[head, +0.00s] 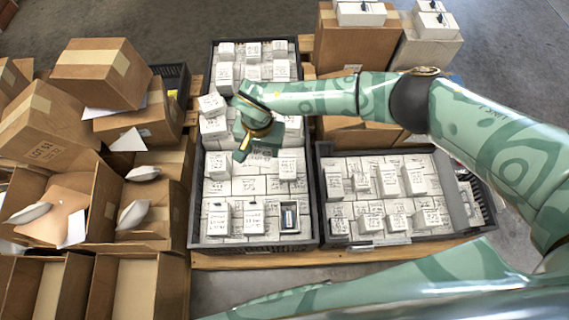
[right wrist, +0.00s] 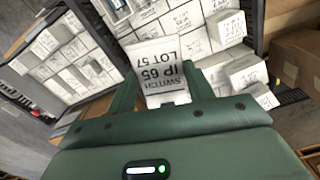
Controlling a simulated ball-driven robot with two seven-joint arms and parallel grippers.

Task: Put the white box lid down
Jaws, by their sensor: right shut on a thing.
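My right gripper (head: 243,132) is over the long dark crate of white boxes, near its middle left. In the right wrist view, its two green fingers (right wrist: 163,92) are shut on a white box lid (right wrist: 158,62). The lid has black print reading SWITCH, IP 65, LOT 57, upside down in that view. In the head view the gripper hides much of what it holds, and I cannot tell the lid clearly from the white boxes around it. My left gripper is not in view.
The long dark crate (head: 314,215) holds rows of white boxes, some raised above the others. A second dark crate (head: 322,195) of white boxes stands to its right. Brown cartons (head: 103,72) and open carton trays (head: 80,285) fill the left. More cartons (head: 350,45) stand behind.

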